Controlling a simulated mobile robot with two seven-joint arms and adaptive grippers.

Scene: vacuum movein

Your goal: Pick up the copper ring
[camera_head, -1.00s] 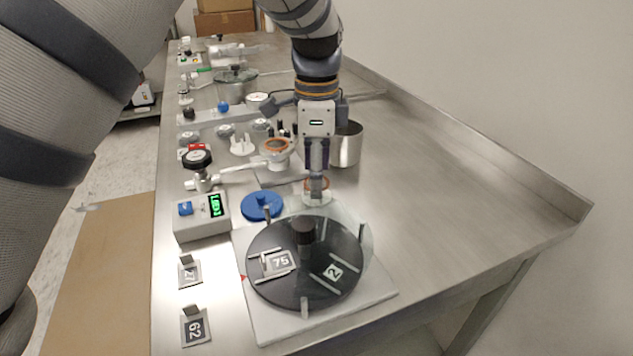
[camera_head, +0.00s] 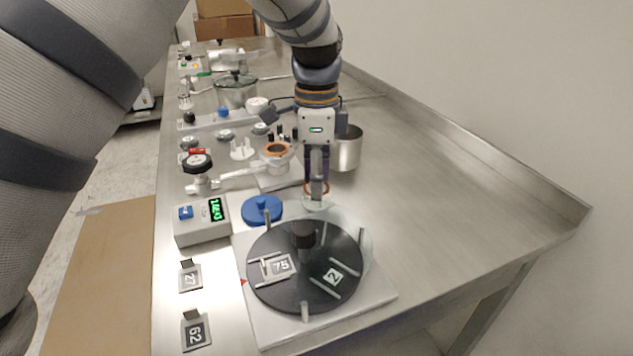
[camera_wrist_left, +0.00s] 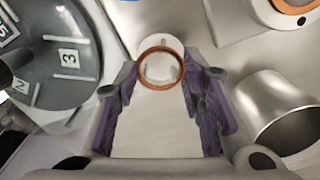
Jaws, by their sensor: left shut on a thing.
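The copper ring (camera_wrist_left: 160,68) shows in the left wrist view as a thin orange band between my left gripper's (camera_wrist_left: 161,70) two purple-padded fingertips. My left gripper is shut on it. A white holder (camera_wrist_left: 160,46) shows beneath and through the ring. In the head view my left gripper (camera_head: 317,190) points down, with the copper ring (camera_head: 308,187) at its tips, just above the white holder. The fingers partly hide the ring there, and I cannot tell whether it touches the holder. My right gripper is not in view.
A black turntable (camera_head: 275,295) with numbered slots stands just in front. A blue knobbed disc (camera_head: 262,208) and a gauge box (camera_head: 200,222) are to the left. A metal cup (camera_head: 348,148) stands close behind on the right. The bench's right side is clear.

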